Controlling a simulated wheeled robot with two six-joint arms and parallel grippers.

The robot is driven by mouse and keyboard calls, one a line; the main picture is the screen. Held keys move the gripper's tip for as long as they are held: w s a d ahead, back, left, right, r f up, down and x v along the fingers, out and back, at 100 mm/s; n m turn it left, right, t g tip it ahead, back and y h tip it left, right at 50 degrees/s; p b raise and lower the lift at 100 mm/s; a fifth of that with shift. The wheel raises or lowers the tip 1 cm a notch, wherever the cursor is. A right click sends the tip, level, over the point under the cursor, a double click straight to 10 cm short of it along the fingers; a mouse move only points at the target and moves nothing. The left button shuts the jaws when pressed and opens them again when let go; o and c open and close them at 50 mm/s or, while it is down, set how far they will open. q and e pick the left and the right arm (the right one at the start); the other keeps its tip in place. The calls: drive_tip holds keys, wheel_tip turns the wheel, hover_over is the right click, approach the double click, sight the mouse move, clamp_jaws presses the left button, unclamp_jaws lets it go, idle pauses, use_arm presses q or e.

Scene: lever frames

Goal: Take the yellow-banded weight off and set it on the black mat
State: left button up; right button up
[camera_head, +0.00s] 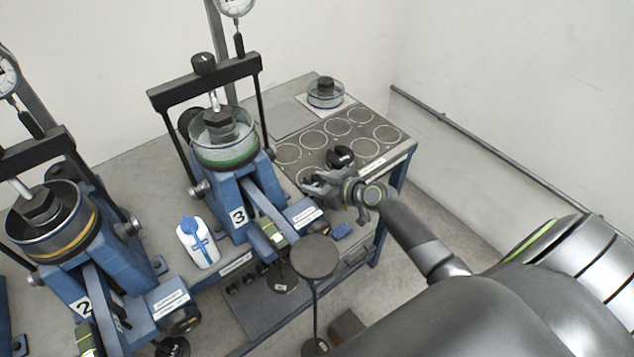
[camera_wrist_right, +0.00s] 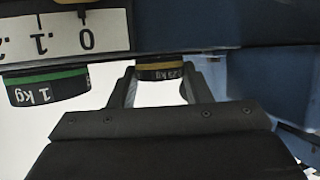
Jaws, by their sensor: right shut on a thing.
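My right gripper (camera_head: 342,188) is by the right end of the blue press marked 3, at the front edge of the table. In the right wrist view its two fingers (camera_wrist_right: 158,88) stand either side of the yellow-banded weight (camera_wrist_right: 160,70), shut on it. That weight is small and black, and meets the edge of a white scaled bar (camera_wrist_right: 65,33) near its 0 mark. In the head view I cannot make out this weight. My left gripper is not in view.
A green-banded 1 kg weight (camera_wrist_right: 47,88) is also at the scaled bar. A dark board with rings (camera_head: 372,150) lies on the table, with a black round object (camera_head: 340,157) at its near side.

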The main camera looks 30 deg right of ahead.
drive_tip(key=o, duration=1.1)
drive_tip(key=shift+c, duration=0.2)
drive_tip(key=b+v, duration=0.2)
drive_tip(key=v, duration=1.5)
drive_tip(key=shift+s+b, duration=0.15)
drive_tip(key=shift+b, duration=0.15)
drive_tip(key=shift+d, duration=0.1)
